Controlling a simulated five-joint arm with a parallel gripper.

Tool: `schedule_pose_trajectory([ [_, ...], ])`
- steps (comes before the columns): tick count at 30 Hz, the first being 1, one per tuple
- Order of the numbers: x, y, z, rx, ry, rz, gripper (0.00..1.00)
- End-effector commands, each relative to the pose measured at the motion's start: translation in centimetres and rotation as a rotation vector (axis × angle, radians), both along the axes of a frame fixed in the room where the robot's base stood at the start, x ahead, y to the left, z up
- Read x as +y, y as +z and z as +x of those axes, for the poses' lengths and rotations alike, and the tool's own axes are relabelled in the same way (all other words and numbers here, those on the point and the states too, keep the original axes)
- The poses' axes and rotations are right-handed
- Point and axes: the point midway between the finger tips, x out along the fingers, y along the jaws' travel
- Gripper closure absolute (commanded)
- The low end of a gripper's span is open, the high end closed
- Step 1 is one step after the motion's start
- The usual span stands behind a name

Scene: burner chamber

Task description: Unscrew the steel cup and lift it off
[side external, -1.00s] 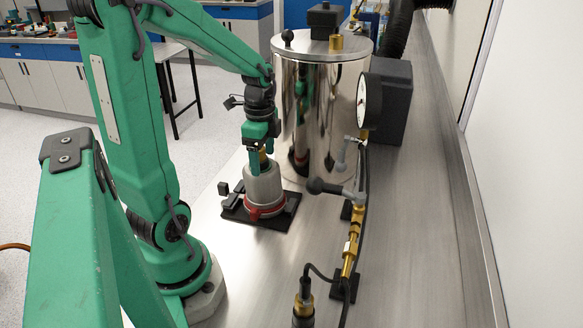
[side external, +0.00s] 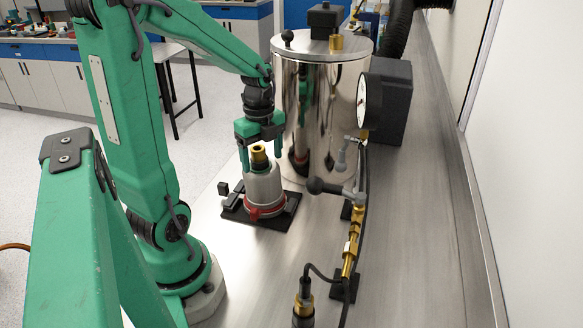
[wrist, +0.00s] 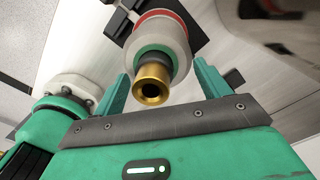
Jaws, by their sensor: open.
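The steel cup (side external: 263,186) stands upright on a black base plate (side external: 243,213), with a red ring (side external: 265,211) around its foot and a brass fitting (side external: 259,154) on top. My gripper (side external: 261,160) is open above the cup, its green fingers spread on either side of the brass fitting without touching it. In the wrist view the cup (wrist: 155,42) lies beyond the fingers, and the hollow end of the brass fitting (wrist: 152,85) sits between the fingertips (wrist: 160,80). Whether the cup's thread is engaged is hidden.
A tall polished steel chamber (side external: 318,110) stands right behind the cup. A pressure gauge (side external: 369,102), a grey-black lever (side external: 325,187) and brass piping (side external: 352,245) are to the right. The steel bench in front of the base plate is clear.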

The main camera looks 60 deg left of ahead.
Motion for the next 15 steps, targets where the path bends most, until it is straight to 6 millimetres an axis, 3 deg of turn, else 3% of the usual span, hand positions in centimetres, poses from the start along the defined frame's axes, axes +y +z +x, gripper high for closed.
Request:
schedule_pose_trajectory([
  [9, -0.04, 0.0, -0.07, 0.001, -0.231, 0.004, 0.25],
  [15, -0.04, 0.0, -0.09, 0.001, -0.286, 0.004, 0.25],
])
